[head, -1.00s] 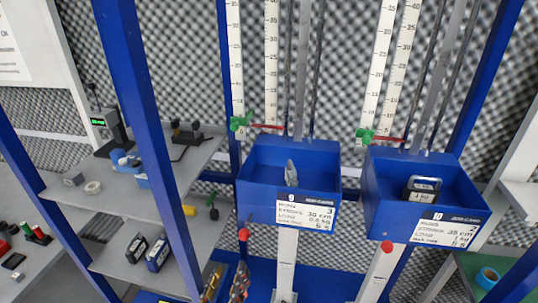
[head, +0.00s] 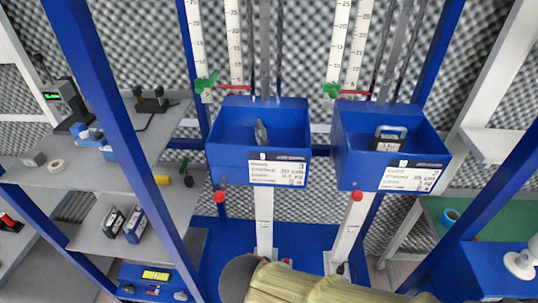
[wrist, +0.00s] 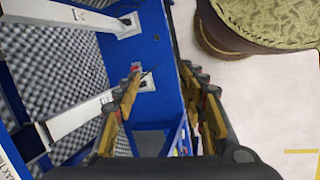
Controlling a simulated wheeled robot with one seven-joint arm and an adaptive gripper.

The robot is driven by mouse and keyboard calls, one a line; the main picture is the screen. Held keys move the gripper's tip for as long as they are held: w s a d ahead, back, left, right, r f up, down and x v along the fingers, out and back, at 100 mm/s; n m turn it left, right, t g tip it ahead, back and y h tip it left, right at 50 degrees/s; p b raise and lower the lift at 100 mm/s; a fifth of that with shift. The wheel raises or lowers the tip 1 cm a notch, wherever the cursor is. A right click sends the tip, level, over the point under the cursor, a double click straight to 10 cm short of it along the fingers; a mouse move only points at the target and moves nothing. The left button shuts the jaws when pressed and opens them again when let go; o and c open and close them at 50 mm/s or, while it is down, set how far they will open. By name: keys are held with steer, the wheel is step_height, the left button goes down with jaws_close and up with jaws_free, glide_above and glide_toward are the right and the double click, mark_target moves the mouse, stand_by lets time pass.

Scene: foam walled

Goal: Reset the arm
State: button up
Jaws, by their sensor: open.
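My gripper (wrist: 168,100) shows in the wrist view. Its two dark fingers with yellowish-orange pads are spread apart, and nothing is between them. It points over the blue base of the rig (wrist: 172,62), which lies beyond the fingertips. In the head view the fingers are not visible. What looks like a part of my arm, olive and grey, shows at the bottom edge of that view.
Two blue bins (head: 258,152) and (head: 388,160) hang on the blue frame; each holds an object. Grey shelves (head: 100,178) with small items stand at left. A green surface (head: 480,217) with a blue roll is at right. Pale floor (wrist: 270,110) is clear.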

steer(key=w+d+r+m+t+y, duration=0.1)
steer(key=d+r+m, duration=0.5)
steer(key=d+m, duration=0.1)
steer(key=w+d+r+m+t+y, duration=0.1)
steer(key=w+d+r+m+y, duration=0.1)
steer(key=d+r+m, duration=0.5)
steer(key=shift+w+d+m+t, duration=0.25)
steer(key=shift+d+m+t, duration=0.05)
steer(key=shift+t, duration=0.1)
steer(key=shift+r, duration=0.1)
steer(key=shift+c, duration=0.9)
